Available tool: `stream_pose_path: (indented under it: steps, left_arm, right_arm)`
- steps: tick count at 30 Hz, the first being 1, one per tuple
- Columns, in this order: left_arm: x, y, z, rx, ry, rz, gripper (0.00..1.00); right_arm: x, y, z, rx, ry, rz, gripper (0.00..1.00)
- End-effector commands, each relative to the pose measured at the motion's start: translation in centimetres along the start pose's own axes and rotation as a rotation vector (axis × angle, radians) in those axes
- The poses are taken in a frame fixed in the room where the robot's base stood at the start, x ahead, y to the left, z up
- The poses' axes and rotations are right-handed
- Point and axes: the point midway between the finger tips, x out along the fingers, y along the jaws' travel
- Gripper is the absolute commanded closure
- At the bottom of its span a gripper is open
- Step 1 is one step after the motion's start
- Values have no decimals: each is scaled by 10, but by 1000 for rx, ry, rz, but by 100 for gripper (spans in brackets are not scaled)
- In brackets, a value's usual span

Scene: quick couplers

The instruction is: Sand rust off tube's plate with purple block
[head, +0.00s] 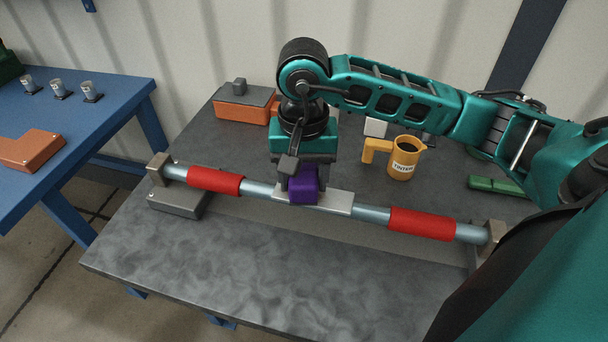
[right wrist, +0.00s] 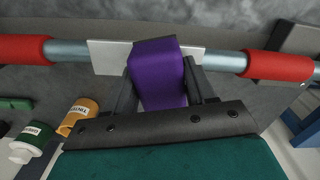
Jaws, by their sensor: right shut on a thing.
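A purple block (head: 303,187) is held in my right gripper (head: 302,192), which is shut on it above the middle of the tube. The tube (head: 258,188) runs across the table between two end brackets and has two red sleeves. Its pale flat plate (head: 338,201) sits at mid-length, partly hidden by the block and gripper. In the right wrist view the purple block (right wrist: 158,75) stands between the fingers and overlaps the plate (right wrist: 108,57); I cannot tell whether they touch. No rust is visible on the bare parts of the plate. My left gripper is not in view.
A yellow mug (head: 404,160), a green block (head: 497,186) and an orange-and-grey box (head: 243,105) stand behind the tube. A grey block (head: 178,201) lies near its left end. The table's front (head: 250,260) is clear. A blue table (head: 60,125) stands at left.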

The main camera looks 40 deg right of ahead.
Motion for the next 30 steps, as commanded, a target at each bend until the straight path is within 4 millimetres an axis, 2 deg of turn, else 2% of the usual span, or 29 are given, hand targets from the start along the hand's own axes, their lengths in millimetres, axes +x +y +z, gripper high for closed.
stream_pose_path:
  steps: [3,13,25,30]
  left_arm:
    - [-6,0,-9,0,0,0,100]
    - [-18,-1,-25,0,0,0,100]
    - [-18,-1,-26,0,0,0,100]
    - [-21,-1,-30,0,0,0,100]
  right_arm:
    - [-17,0,0,0,2,-1,76]
    - [-49,0,0,0,2,0,76]
    - [-53,0,0,0,1,1,76]
    - [-64,0,-1,1,3,0,76]
